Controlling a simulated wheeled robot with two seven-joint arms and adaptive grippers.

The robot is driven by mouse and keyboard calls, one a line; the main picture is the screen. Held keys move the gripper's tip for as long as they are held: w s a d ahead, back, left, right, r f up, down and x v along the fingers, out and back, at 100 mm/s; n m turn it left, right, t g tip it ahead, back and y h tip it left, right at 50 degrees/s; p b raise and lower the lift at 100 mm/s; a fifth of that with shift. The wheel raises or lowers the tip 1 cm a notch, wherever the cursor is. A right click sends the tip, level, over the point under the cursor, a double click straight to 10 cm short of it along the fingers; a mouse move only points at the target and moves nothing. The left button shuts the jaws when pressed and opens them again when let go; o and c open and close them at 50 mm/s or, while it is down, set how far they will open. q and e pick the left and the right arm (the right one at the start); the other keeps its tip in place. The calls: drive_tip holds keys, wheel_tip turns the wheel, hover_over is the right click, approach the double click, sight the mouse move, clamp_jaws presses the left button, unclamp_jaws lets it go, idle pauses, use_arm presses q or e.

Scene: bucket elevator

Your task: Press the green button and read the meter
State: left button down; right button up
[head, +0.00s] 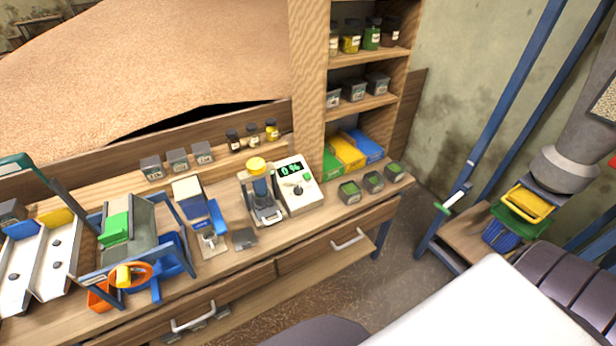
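The meter (296,187) is a whitish box on the wooden bench, right of centre. Its dark display (290,170) shows "0 %" in green digits. A knob or lever stands on its top face. A small green spot (307,178), which looks like the green button, sits on the face right of the knob, below the display. Neither of my grippers shows in the head view.
A shelf (365,105) rises behind. A blue-framed sieve (130,240) fills the bench's left. A yellow bin (528,203) stands at right.

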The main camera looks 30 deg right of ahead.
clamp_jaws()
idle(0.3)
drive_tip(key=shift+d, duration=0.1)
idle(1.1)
